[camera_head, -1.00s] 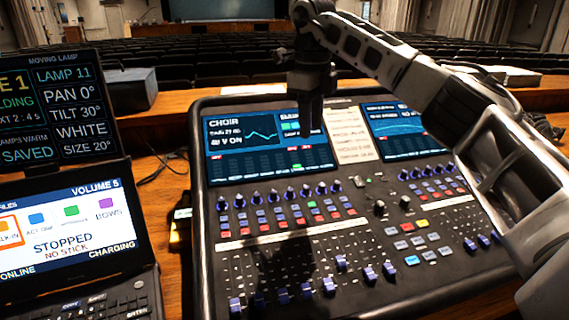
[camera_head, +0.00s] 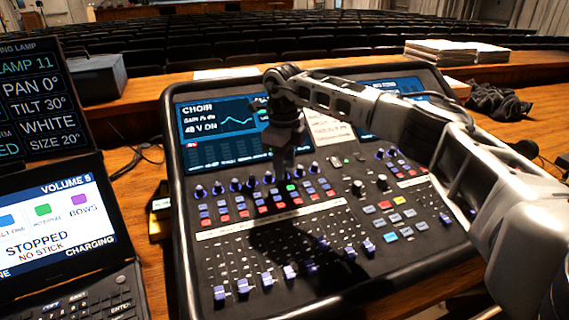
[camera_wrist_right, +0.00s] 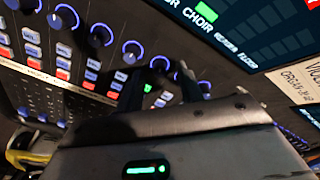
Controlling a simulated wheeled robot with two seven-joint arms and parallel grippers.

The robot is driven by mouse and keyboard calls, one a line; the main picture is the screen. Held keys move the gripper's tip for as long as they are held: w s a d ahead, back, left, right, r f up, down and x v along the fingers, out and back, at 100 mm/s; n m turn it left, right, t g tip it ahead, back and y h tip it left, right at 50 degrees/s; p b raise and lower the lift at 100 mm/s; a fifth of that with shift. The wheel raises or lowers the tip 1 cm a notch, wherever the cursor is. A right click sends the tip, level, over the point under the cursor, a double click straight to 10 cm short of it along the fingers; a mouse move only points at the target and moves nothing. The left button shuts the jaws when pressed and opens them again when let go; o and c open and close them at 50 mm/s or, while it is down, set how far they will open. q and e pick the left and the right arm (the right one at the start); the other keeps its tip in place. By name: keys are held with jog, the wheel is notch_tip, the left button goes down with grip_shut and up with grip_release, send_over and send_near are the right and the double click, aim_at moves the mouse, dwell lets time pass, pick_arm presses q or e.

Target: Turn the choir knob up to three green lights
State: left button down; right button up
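The mixing desk (camera_head: 350,215) has a row of dark knobs with blue rings below its left screen (camera_head: 203,153), which reads CHOIR, a gain line and 48 V ON. My right gripper (camera_head: 284,168) is down at this row, above a green-lit button (camera_head: 291,187). In the right wrist view its two dark fingers (camera_wrist_right: 160,88) stand apart. A blue-ringed knob (camera_wrist_right: 159,64) shows between and just beyond them; I cannot tell whether they touch it. A CHOIR label (camera_wrist_right: 205,12) with one green block shows on the screen there. My arm hides part of the screen. My left gripper is not in view.
Neighbouring knobs (camera_head: 218,188) stand close on both sides of the gripper. Several faders (camera_head: 265,279) and coloured buttons lie nearer. A laptop (camera_head: 50,235) and a lamp display (camera_head: 40,100) stand at the left. Papers (camera_head: 440,50) lie behind at the right.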

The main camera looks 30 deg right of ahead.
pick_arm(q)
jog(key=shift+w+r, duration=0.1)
pick_arm(e)
jog(key=shift+f, duration=0.45)
grip_shut()
jog(key=shift+r+m+p, duration=0.2)
jog(key=shift+m+p, duration=0.25)
jog(key=shift+m, duration=0.25)
jog(key=m+p, duration=0.1)
jog(key=m, duration=0.1)
jog(key=shift+m, duration=0.3)
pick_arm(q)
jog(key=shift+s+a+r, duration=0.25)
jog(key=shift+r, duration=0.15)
pick_arm(e)
jog(key=shift+f+m+y, duration=0.1)
jog(key=shift+m+y, duration=0.2)
jog(key=shift+m, duration=0.6)
grip_release()
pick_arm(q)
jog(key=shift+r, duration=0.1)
